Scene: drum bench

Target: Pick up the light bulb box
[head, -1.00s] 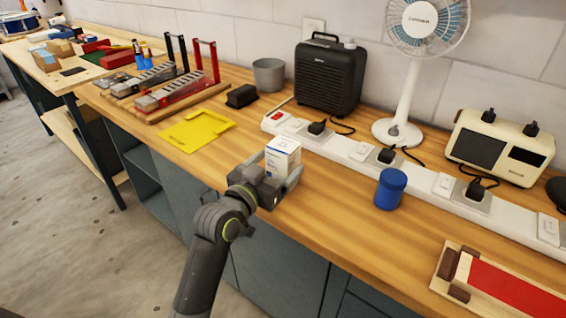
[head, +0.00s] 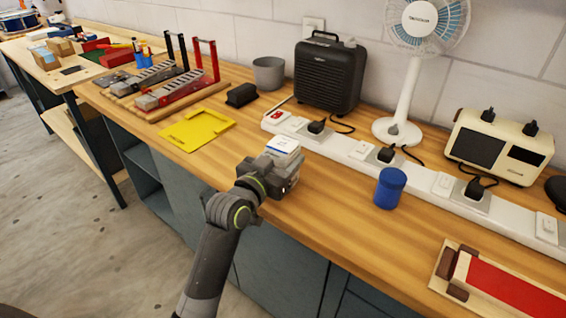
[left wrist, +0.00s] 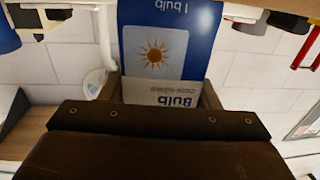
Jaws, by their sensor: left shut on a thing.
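The light bulb box (head: 284,147) is a small white and blue carton. In the head view it stands near the front edge of the bench, with its lower part hidden by my gripper. My left gripper (head: 282,165) is shut on it. In the left wrist view the box (left wrist: 170,45) sits between the two fingers, its blue face with a sun picture and the word "bulb" turned to the camera and upside down. I cannot tell whether its base touches the bench. My right gripper is not in view.
A blue jar (head: 390,188) stands to the right, and a long white power strip (head: 340,147) runs behind. A yellow tray (head: 197,130) lies to the left. A fan (head: 408,80), a black heater (head: 330,75) and a cream radio (head: 500,147) stand at the back.

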